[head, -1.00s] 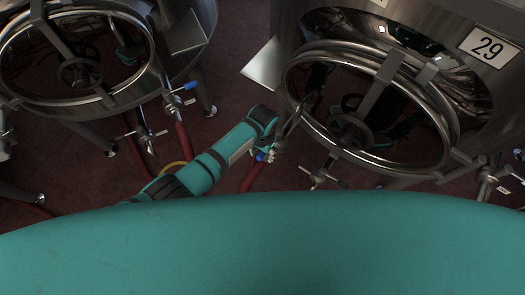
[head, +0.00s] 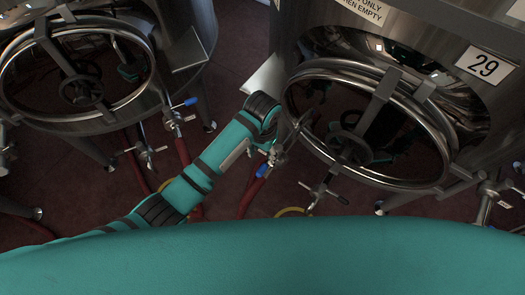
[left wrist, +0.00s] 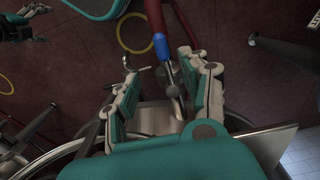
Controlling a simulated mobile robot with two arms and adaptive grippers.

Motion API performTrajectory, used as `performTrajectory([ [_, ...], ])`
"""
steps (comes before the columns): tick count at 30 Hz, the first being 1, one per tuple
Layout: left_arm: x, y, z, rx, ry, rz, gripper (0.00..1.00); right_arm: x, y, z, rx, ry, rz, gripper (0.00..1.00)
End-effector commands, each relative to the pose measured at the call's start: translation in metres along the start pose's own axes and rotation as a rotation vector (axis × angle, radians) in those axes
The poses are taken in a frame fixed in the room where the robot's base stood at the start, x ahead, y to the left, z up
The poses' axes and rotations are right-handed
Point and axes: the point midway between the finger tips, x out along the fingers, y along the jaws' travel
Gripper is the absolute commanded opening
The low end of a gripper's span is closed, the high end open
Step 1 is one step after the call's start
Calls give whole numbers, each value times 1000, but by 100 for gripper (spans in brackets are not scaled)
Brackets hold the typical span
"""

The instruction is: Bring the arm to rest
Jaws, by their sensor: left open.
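My left arm comes in from the left in the head view, and its gripper (head: 284,142) is by the front of the tank numbered 29, partly lost against the dark metal. In the left wrist view the left gripper (left wrist: 160,78) has its two fingers apart. A metal valve fitting with a blue part (left wrist: 161,47) and a red hose shows between and beyond the fingers; I cannot tell whether they touch it. Nothing is clearly held. A teal and pale gripper-like part (left wrist: 22,30), apparently my right gripper, shows at the top left of that view; its jaws are unclear.
The steel tank (head: 472,100) with a round hatch (head: 432,180) stands close at the right. Another tank (head: 190,50) stands at the left. Valves, red hoses (head: 137,172) and a yellow hoop (left wrist: 134,33) are around the tank legs. Dark red floor shows between them.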

Motion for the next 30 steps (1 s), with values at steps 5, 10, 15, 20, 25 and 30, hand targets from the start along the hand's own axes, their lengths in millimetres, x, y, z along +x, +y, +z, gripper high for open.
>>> performTrajectory([
  [5,-2,0,0,-1,-1,0,46,0,0,0,0,0,0,88],
  [10,-1,0,0,0,0,0,46,0,0,0,0,0,0,88],
  [15,-1,0,0,0,0,0,46,0,0,0,0,0,0,88],
  [20,1,4,7,-13,13,22,46,0,-1,0,0,0,-1,88],
  [25,4,10,49,-106,99,105,46,0,-1,0,1,0,-1,88],
  [30,-5,-12,120,-267,202,115,46,0,-1,-1,1,1,-1,88],
])
